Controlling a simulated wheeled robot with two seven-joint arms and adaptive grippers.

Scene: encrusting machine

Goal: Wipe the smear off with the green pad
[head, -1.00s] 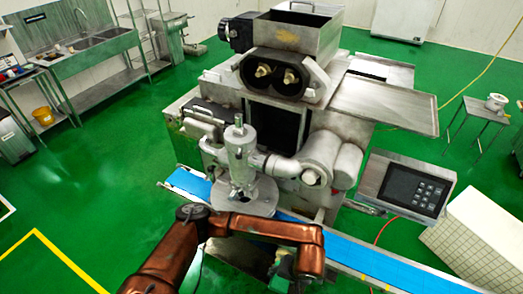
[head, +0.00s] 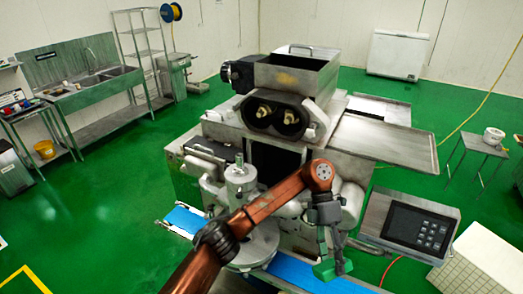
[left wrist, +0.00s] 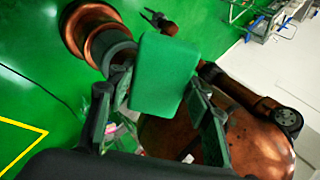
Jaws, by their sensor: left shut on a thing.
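My left gripper (head: 330,238) is shut on the green pad (head: 333,268) and holds it in front of the machine, left of the control panel. In the left wrist view the pad (left wrist: 165,72) sits between the fingers (left wrist: 158,112), its broad face showing. A yellowish-brown patch (head: 285,78) on the front of the machine's hopper (head: 290,72) looks like the smear; the pad is well below and apart from it. A small dark, finger-like part (left wrist: 156,19) at the top of the left wrist view may be my right gripper; its opening is unclear.
The encrusting machine (head: 300,185) fills the middle. A blue conveyor (head: 300,272) runs below my left arm. The control panel (head: 418,226) and a white block (head: 485,262) stand at the right. A steel tray (head: 385,142) juts out at the machine's upper right.

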